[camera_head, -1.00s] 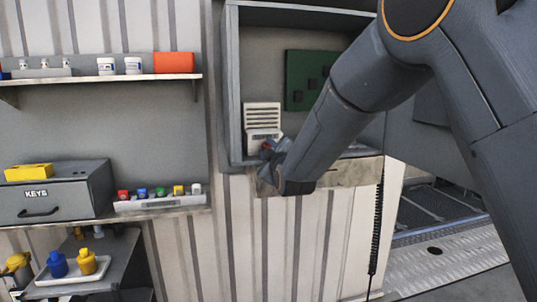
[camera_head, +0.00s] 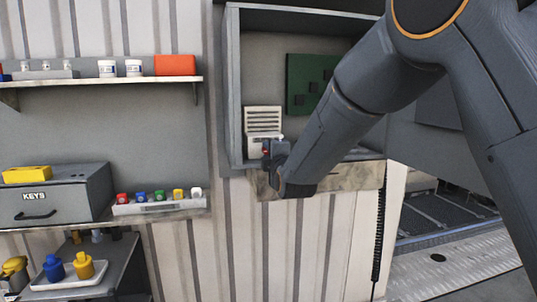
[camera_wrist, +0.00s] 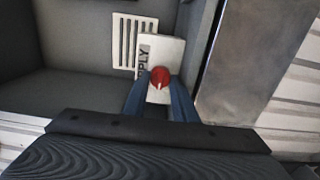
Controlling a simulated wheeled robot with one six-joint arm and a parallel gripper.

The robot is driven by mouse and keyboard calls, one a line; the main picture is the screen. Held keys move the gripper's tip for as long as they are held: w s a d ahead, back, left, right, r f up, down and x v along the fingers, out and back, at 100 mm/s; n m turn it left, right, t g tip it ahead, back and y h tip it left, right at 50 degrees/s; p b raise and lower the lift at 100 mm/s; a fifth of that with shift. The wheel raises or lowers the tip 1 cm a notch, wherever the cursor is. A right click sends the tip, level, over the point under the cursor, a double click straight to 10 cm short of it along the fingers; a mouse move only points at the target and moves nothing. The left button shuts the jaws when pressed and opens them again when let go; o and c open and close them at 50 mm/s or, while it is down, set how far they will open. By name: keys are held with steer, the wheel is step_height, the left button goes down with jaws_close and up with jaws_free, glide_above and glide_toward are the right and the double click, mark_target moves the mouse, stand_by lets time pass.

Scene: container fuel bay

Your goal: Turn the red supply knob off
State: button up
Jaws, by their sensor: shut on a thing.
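The red supply knob (camera_wrist: 160,78) sits on a white plate (camera_wrist: 161,55) lettered "PLY" in the wrist view. In the head view a bit of the red knob (camera_head: 265,152) shows beside my gripper (camera_head: 272,152), low in the open grey cabinet. In the wrist view my gripper (camera_wrist: 160,92) has one blue-grey finger on each side of the knob, and it is shut on the knob. The knob has a pale mark near its middle. The fingertips partly hide the plate's lower part.
A slotted white vent (camera_head: 263,119) is above the plate. A green board (camera_head: 305,84) hangs on the cabinet's back wall. The cabinet's left wall (camera_head: 233,90) stands close beside my gripper. Shelves with a KEYS box (camera_head: 45,205) and several coloured items are at the left.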

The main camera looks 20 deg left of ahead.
stand_by(0.4)
steer(key=o, duration=1)
steer(key=shift+o, duration=0.2)
steer(key=shift+f, duration=0.1)
steer(key=shift+f, duration=0.1)
steer(key=shift+s+d, duration=0.1)
